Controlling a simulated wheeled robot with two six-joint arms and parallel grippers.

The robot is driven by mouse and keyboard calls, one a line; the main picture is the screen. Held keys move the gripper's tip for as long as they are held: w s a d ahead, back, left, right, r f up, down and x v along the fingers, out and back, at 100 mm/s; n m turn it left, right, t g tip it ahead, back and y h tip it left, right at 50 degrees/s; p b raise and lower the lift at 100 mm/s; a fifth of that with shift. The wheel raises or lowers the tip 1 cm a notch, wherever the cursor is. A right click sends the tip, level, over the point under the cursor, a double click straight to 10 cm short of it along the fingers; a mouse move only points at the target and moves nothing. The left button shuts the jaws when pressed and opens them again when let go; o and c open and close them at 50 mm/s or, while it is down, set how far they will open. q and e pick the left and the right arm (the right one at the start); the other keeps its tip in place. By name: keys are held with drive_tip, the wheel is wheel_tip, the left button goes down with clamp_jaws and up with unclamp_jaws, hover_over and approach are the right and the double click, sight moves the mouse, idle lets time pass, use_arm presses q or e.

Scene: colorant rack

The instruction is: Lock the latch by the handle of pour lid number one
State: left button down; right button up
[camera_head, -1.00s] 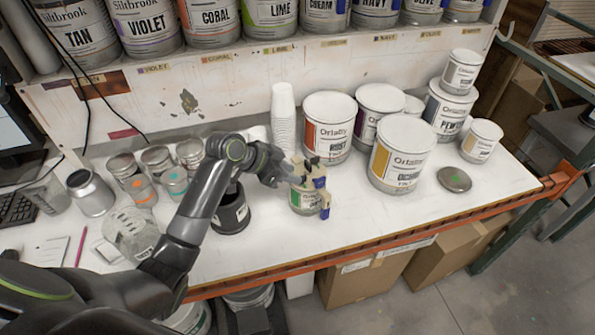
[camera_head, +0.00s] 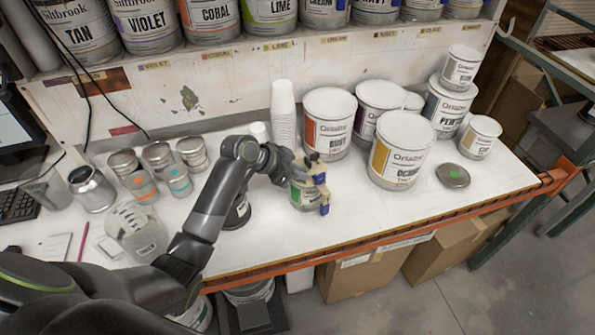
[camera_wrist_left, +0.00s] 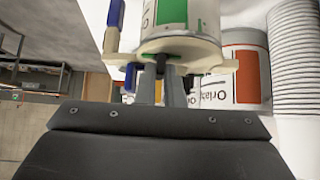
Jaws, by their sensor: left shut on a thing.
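A small can with a green label (camera_head: 303,195) stands on the bench, wearing a cream pour lid (camera_head: 311,168) with blue latch parts (camera_head: 325,209) on its right side. In the left wrist view the can appears upside down, with the pour lid (camera_wrist_left: 205,55) below its green label and the blue parts (camera_wrist_left: 115,13) at left. My left gripper (camera_head: 288,170) reaches the lid's rim from the left. In the wrist view its fingers (camera_wrist_left: 161,88) are close together at a small dark piece on the rim, which looks like the handle. The fingers partly hide it. My right gripper does not show.
A dark can (camera_head: 238,212) stands under my left forearm. White stacked cups (camera_head: 284,115) and a RUST can (camera_head: 329,125) stand behind the lidded can. A large ochre-striped can (camera_head: 402,150) is to its right. The bench front has an orange edge (camera_head: 400,238).

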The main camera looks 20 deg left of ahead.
use_arm(q)
drive_tip(key=shift+w+a+f+m+g+h+b, duration=0.15)
drive_tip(key=shift+m+g+h+b, duration=0.3)
drive_tip(key=shift+m+b, duration=0.45)
drive_tip(key=m+g+b, duration=0.2)
drive_tip(key=m+b, duration=0.1)
drive_tip(key=b, duration=0.1)
drive_tip(key=m+g+h+b, duration=0.1)
drive_tip(key=m+g+b, duration=0.1)
drive_tip(key=b, duration=0.1)
drive_tip(key=m+g+b, duration=0.2)
drive_tip(key=m+b, duration=0.1)
drive_tip(key=b, duration=0.1)
drive_tip(key=shift+w+f+m+g+b, duration=0.15)
drive_tip(key=shift+w+m+g+b, duration=0.15)
drive_tip(key=shift+w+g+b, duration=0.05)
drive_tip(key=shift+r+m, duration=0.3)
drive_tip(key=shift+r+m+g+p, duration=0.15)
drive_tip(key=shift+m+g+p, duration=0.15)
drive_tip(key=shift+g+p, duration=0.25)
drive_tip(key=p, duration=0.2)
drive_tip(key=m+g+p, duration=0.1)
drive_tip(key=p, duration=0.1)
drive_tip(key=shift+w+r+m, duration=0.1)
drive_tip(key=shift+r+m, duration=0.2)
drive_tip(key=shift+w+f+m+g+y+p, duration=0.1)
drive_tip(key=shift+f+m+g+y+p, duration=0.4)
drive_tip(key=shift+m+p, duration=0.45)
drive_tip(key=shift+g+p, duration=0.25)
drive_tip(key=shift+p, duration=0.05)
